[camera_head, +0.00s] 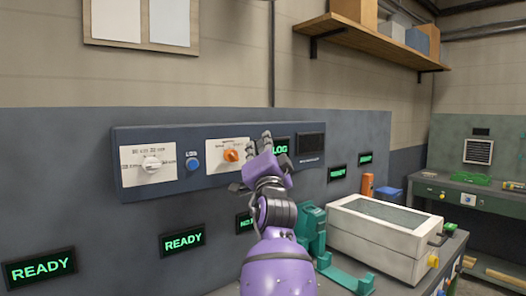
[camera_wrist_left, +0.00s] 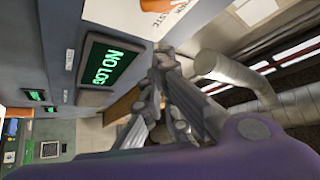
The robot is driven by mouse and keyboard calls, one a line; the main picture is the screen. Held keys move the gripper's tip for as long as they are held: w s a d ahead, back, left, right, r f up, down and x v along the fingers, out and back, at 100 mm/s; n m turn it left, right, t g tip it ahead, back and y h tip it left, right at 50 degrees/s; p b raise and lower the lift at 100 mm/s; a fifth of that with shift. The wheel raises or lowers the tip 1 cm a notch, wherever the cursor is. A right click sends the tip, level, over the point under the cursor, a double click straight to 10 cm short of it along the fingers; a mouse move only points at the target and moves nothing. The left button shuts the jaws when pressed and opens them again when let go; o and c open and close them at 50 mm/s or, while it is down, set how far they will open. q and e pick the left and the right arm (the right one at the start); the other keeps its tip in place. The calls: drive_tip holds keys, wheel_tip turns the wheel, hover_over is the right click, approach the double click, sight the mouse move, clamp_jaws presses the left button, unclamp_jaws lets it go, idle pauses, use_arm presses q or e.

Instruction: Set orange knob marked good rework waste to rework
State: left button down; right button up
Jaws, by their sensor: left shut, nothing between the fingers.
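The orange knob (camera_head: 232,155) sits on a white plate (camera_head: 214,161) of the blue-grey control panel. Its labels are too small to read in the head view, and I cannot tell which mark it points to. My left gripper (camera_head: 258,146) is shut and empty, just right of the knob and in front of the panel. I cannot tell whether it touches the plate. In the left wrist view the shut fingers (camera_wrist_left: 162,62) are near a white plate (camera_wrist_left: 150,14) with partly visible lettering, including part of "WASTE". My right gripper is not in view.
A white knob (camera_head: 152,164) and a blue button (camera_head: 193,164) are left on the same panel. A green "LOG" display (camera_head: 281,147) is partly behind my gripper; it reads "NO LOG" in the wrist view (camera_wrist_left: 98,66). A white machine (camera_head: 385,228) and green fixture (camera_head: 312,228) stand lower right.

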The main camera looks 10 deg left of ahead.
sight(232, 156)
use_arm(q)
drive_tip(key=shift+s+a+f+p, duration=0.2)
drive_tip(key=shift+s+a+f, duration=0.15)
drive_tip(key=shift+s+f, duration=0.25)
drive_tip(key=shift+s+a+f+p, duration=0.2)
drive_tip(key=shift+s+a+f, duration=0.2)
drive_tip(key=shift+f, duration=0.35)
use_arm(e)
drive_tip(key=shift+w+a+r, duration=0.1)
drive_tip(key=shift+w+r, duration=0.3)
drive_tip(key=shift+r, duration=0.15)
